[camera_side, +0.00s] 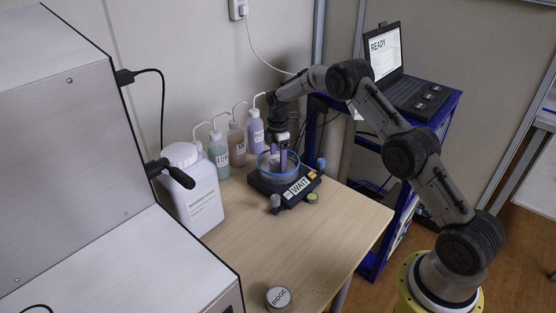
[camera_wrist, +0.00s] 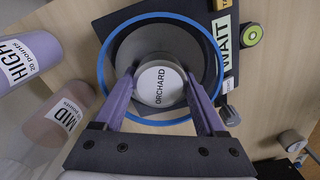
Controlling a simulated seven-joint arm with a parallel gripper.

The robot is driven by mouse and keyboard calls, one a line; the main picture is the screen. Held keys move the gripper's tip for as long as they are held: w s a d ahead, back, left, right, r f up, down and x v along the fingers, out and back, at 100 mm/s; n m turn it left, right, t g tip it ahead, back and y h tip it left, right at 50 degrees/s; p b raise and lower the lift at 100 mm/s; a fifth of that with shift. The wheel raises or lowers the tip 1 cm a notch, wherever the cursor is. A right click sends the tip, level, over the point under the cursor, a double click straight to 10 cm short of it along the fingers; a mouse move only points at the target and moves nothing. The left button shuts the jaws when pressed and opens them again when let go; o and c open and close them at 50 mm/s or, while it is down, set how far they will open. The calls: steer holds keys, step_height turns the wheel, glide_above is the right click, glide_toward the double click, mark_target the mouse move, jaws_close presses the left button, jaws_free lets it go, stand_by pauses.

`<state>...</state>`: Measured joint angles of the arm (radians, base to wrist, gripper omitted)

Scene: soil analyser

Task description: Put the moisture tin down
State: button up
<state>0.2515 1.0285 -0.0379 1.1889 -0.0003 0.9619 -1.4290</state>
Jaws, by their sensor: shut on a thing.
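The moisture tin (camera_wrist: 158,85), a round grey tin with a white lid reading ORCHARD, is between the two purple fingers of my gripper (camera_wrist: 159,75) in the wrist view. My gripper is shut on it. The tin is inside the blue ring (camera_wrist: 103,65) of the dark balance (camera_side: 262,188), over its grey pan (camera_wrist: 125,55). I cannot tell whether its base touches the pan. In the side view my gripper (camera_side: 283,158) points down into the ring, which hides most of the tin. The balance's display (camera_side: 300,186) reads WAIT.
A second tin labelled RIDGE (camera_side: 278,297) sits at the table's front edge. Several wash bottles (camera_side: 237,141) and a white jug (camera_side: 196,195) stand left of the balance. A small green-topped object (camera_side: 312,198) is beside it. A laptop (camera_side: 395,75) reads READY. The middle of the table (camera_side: 270,240) is clear.

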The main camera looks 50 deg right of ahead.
steer(key=o, duration=1.4)
steer(key=shift+f, duration=0.1)
step_height(320, 180, up, 11)
step_height(320, 180, up, 12)
steer(key=m+t, duration=0.1)
steer(key=m, duration=0.2)
glide_above(278, 158)
steer(key=s+a, duration=0.5)
steer(key=s, duration=0.1)
steer(key=s+a+r+m+t, duration=0.1)
steer(key=s+a+r+m, duration=0.1)
steer(key=s+r, duration=0.3)
steer(key=s+a+r+m+t, duration=0.1)
steer(key=s+a+r+m, duration=0.15)
steer(key=s, duration=0.45)
steer(key=s+a+f+m+t, duration=0.1)
steer(key=s+m, duration=0.1)
steer(key=s, duration=0.5)
steer(key=s+a+f+m, duration=0.1)
steer(key=s+a+m, duration=0.1)
steer(key=s, duration=0.5)
steer(key=s+a+f+m+t, duration=0.1)
steer(key=s+a+f+m, duration=0.1)
steer(key=s, duration=0.6)
steer(key=shift+t, duration=0.3)
